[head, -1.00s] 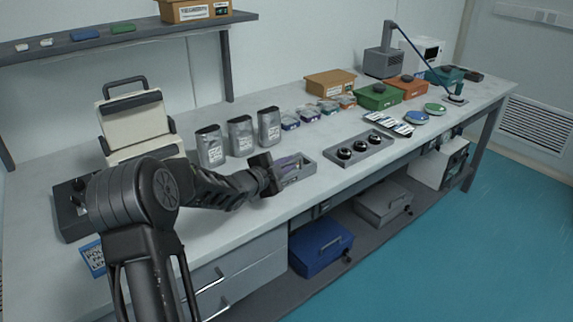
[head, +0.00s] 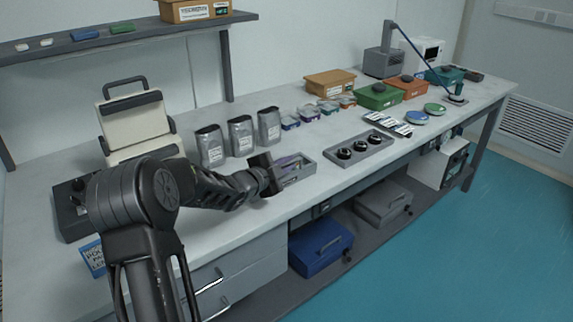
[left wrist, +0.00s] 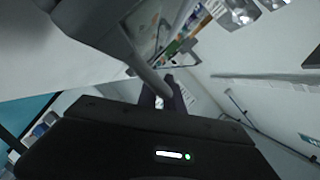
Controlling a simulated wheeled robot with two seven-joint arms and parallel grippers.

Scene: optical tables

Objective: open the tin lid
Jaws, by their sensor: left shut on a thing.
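My left gripper (head: 286,164) is at the small grey open tray (head: 308,168) near the table's front edge, in the head view. It is shut on a thin thing that I cannot clearly make out. In the left wrist view a grey bar (left wrist: 146,60) runs down to the dark fingers (left wrist: 164,95). Two low round tins lie far to the right, apart from the gripper: a blue-topped one (head: 416,117) and a green-topped one (head: 435,108). Their lids look seated on them. My right gripper is not in view.
A dark block with round black knobs (head: 374,146) lies right of the tray. Grey pouches (head: 240,135) stand behind the gripper, with small jars (head: 310,114) beside them. A flat rack of labelled strips (head: 390,122) and several coloured boxes (head: 378,97) are farther right.

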